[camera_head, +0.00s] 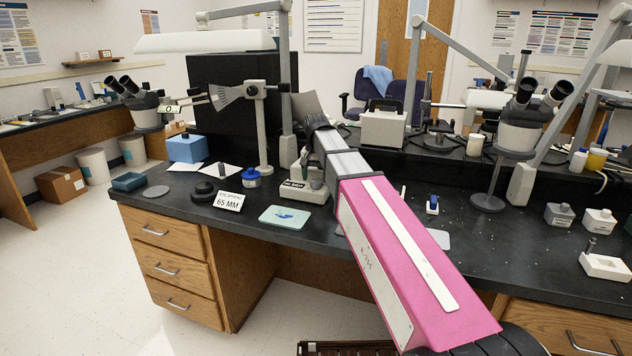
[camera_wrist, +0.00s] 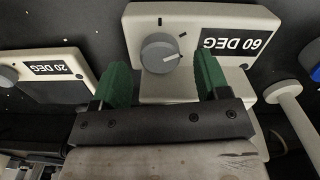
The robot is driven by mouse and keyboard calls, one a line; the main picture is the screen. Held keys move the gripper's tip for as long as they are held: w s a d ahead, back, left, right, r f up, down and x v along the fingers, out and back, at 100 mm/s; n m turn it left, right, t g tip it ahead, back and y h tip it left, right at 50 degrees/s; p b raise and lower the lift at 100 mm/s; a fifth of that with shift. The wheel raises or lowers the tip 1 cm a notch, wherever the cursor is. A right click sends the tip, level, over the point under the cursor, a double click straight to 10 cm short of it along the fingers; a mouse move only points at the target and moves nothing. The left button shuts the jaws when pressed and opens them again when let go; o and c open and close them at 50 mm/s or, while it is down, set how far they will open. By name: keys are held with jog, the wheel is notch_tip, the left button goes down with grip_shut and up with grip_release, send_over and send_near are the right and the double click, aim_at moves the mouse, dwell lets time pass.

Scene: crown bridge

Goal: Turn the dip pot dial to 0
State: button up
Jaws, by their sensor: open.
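In the wrist view, a grey round dial (camera_wrist: 158,54) sits on the face of a cream-white unit (camera_wrist: 143,22) whose label reads 60 DEG, upside down. A pale pointer line on the dial faces right in this view. Dark tick marks show above it. My gripper (camera_wrist: 160,68) is open, with its green fingers on either side of the dial and gaps to it. I cannot tell how far above the dial the fingertips are. In the head view, a white unit with a label (camera_head: 292,184) stands under my arm's end; my gripper is not clearly visible there.
A second unit (camera_wrist: 45,62) labelled 20 DEG, with its own dial (camera_wrist: 8,75), is close on the left.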

aim_at(316, 181)
jog(key=shift+f, duration=1.15)
jog(key=shift+c, duration=0.4)
jog(key=c, duration=0.9)
jog(key=shift+o, duration=0.2)
jog(key=shift+n, duration=0.8)
jog(key=o, duration=0.9)
jog(key=shift+o, duration=0.2)
notch_tip(316, 181, up, 11)
jog(key=shift+f, duration=0.1)
